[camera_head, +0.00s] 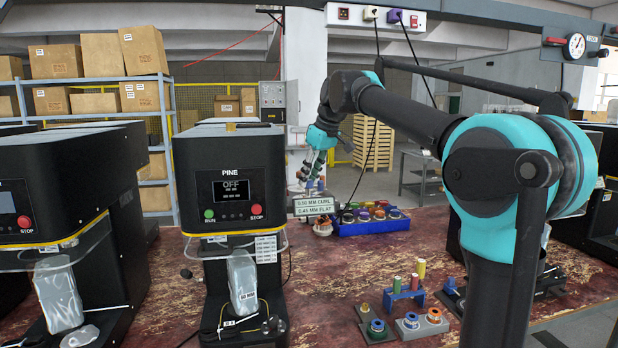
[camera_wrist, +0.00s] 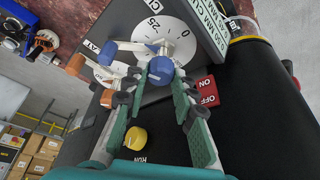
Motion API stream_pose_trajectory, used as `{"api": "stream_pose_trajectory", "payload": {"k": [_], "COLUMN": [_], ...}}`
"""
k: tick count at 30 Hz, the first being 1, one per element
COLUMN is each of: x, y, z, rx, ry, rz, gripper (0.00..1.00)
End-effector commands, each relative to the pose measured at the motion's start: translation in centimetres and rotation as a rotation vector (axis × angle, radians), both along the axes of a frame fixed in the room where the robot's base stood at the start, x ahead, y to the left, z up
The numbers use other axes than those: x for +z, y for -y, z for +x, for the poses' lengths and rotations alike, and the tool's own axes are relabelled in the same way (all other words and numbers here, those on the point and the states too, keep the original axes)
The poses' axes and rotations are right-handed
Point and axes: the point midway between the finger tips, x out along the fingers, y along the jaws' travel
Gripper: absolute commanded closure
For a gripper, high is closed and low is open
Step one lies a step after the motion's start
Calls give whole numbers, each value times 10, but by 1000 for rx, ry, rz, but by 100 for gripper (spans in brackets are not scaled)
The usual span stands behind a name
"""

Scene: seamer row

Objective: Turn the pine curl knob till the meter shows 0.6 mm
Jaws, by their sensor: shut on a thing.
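In the wrist view, my gripper (camera_wrist: 160,78) is shut on a blue knob (camera_wrist: 160,67), set in front of a white dial (camera_wrist: 170,30) printed with 25 and 0. The fingers hide part of the knob and dial. In the head view, my gripper (camera_head: 318,184) is small, just above a sign (camera_head: 314,206) with CURL and FLAT lines in mm; its grip is unclear there. The black PINE machine (camera_head: 188,168) stands left of it. Its screen (camera_head: 231,190) shows OFF in large letters; the small lines are not readable.
In the wrist view, an orange knob (camera_wrist: 76,64) is left of the blue one, a red OFF/ON switch (camera_wrist: 203,91) right, and a yellow knob (camera_wrist: 136,138) below. In the head view, a blue tray (camera_head: 375,228) of spools and another black machine (camera_head: 60,190) are nearby.

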Motion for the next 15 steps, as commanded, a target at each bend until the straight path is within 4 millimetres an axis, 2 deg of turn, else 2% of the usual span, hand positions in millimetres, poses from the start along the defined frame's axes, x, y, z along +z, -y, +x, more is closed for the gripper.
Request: {"api": "stream_pose_trajectory", "payload": {"k": [6,15], "x": [0,0], "y": [1,1], "z": [2,3], "rx": [178,345], "ry": [0,0], "rz": [0,0], "gripper": [100,100]}}
